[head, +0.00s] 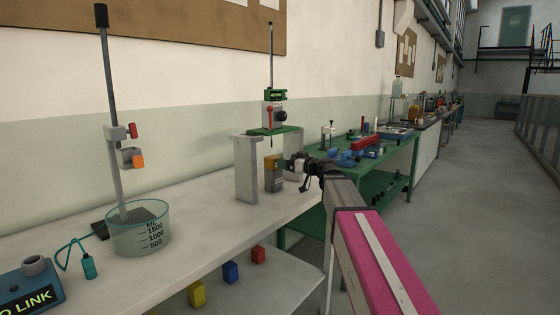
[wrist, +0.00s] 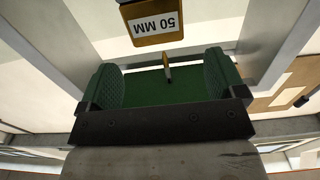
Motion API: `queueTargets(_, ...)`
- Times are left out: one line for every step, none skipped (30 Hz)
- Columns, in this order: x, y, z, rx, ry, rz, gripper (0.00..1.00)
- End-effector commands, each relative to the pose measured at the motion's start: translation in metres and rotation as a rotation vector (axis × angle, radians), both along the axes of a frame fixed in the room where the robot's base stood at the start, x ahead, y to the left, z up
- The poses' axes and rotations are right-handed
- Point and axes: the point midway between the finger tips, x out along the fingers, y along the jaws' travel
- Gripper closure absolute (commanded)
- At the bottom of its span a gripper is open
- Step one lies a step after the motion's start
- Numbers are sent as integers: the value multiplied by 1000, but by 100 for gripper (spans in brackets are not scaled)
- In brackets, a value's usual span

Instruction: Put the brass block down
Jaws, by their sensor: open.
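A block with a brass-coloured upper part (head: 272,161) and a grey lower part stands upright on the white bench, between the two legs of a grey stand. In the wrist view, a brass-edged block face (wrist: 153,22) shows an upside-down "50 MM" label, cut off by the top edge. I cannot tell if brass and grey parts are one piece. My gripper (head: 287,165) is just right of the block. In the wrist view its green-padded fingers (wrist: 163,75) are apart, with nothing held; the block lies beyond them.
The grey stand (head: 245,170) carries a green plate (head: 275,131) with a thin pin below, close above the block. A glass beaker (head: 138,232) stands left on the bench. Coloured blocks (head: 230,271) sit on the lower shelf. A cluttered green table (head: 395,158) is behind right.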

Motion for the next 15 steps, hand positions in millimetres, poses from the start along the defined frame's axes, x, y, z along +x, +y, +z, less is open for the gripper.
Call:
queueTargets(-6, -6, 0, 0, 0, -1, 11)
queueTargets(-8, -8, 0, 0, 0, -1, 11)
queueTargets(-10, -11, 0, 0, 0, 0, 11)
queueTargets(-11, -13, 0, 0, 0, 0, 11)
queueTargets(-12, -15, 0, 0, 0, 0, 6)
queueTargets(-13, -16, 0, -2, 1, 1, 6)
queueTargets(-14, -17, 1, -5, 2, 2, 6)
queueTargets(-14, -18, 2, -10, 5, 4, 6)
queueTargets(-14, -18, 5, -23, 13, 7, 6)
queueTargets(-14, -18, 7, -35, 21, 10, 6)
queueTargets(-14, -18, 10, -49, 31, 14, 6)
queueTargets(-14, -19, 15, -73, 46, 18, 6)
queueTargets(-14, -19, 17, -93, 60, 20, 6)
queueTargets(-14, -20, 20, -112, 75, 22, 6)
queueTargets(-14, -21, 25, -136, 94, 21, 6)
